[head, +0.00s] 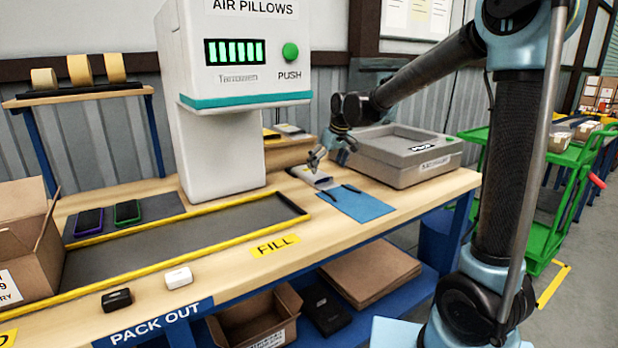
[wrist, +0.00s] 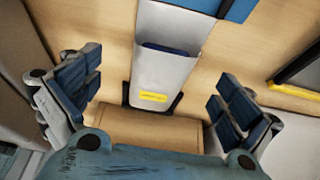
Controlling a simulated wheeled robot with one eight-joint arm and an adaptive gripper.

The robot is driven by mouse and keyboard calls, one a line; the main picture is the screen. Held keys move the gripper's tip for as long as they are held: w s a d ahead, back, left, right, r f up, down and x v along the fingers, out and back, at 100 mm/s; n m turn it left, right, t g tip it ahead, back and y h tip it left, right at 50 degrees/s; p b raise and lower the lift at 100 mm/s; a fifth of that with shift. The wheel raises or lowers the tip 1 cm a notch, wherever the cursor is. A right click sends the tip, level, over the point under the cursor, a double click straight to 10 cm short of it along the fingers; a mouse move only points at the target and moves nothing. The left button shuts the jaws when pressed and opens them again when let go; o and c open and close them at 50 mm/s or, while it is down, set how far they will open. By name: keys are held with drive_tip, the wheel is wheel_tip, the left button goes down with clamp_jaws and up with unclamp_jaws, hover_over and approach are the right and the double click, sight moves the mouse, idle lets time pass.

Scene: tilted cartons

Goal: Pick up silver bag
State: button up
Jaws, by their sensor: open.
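The silver bag (head: 308,177) lies on the packing table between the white machine and the grey bin. In the wrist view the bag (wrist: 165,65) is a pale grey pouch with a yellow label and a dark blue patch by its mouth. My gripper (head: 330,157) is just above the bag in the head view and partly hides it. In the wrist view my gripper (wrist: 157,88) is open, one finger to each side of the bag with clear gaps. Nothing is held.
A blue mat (head: 356,204) with dark strips lies beside the bag. The white air-pillow machine (head: 215,100) stands to the left. A yellow-edged tray (head: 230,222) lies in front.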

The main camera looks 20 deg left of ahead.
sight(321, 176)
drive_tip(key=shift+a+x, duration=0.15)
drive_tip(key=shift+x, duration=1.15)
drive_tip(key=shift+a+x, duration=0.15)
drive_tip(key=shift+x, duration=1.2)
drive_tip(key=shift+s+r, duration=0.1)
drive_tip(key=shift+r, duration=0.05)
drive_tip(key=c, duration=1.1)
